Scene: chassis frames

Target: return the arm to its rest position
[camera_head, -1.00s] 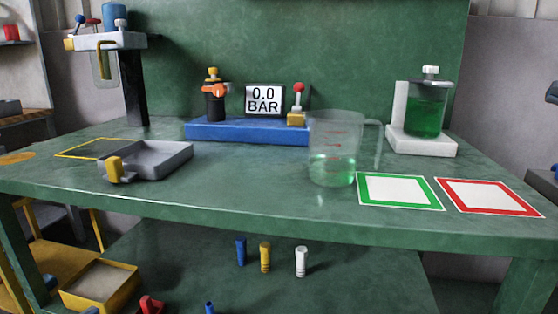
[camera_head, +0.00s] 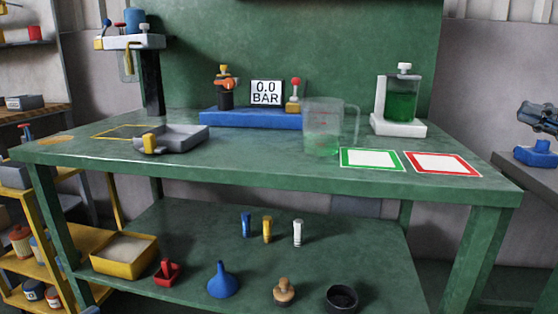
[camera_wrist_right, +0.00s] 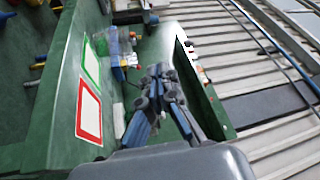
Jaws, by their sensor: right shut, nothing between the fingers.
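My right gripper (camera_head: 530,113) is at the right edge of the head view, beyond the right end of the green workbench (camera_head: 270,178). It is dark grey with blue parts, shut and holding nothing. In the right wrist view its fingers (camera_wrist_right: 160,75) show in the middle, above the dark rounded wrist housing, with the bench to the left. The rest of the right arm is out of the head view. My left gripper is in neither view.
A clear jug (camera_head: 322,130) with green liquid stands near the green-framed mat (camera_head: 371,158) and red-framed mat (camera_head: 442,164). A white stand (camera_head: 398,127) holds another green-filled vessel. A blue object (camera_head: 536,154) sits on a grey side surface at right.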

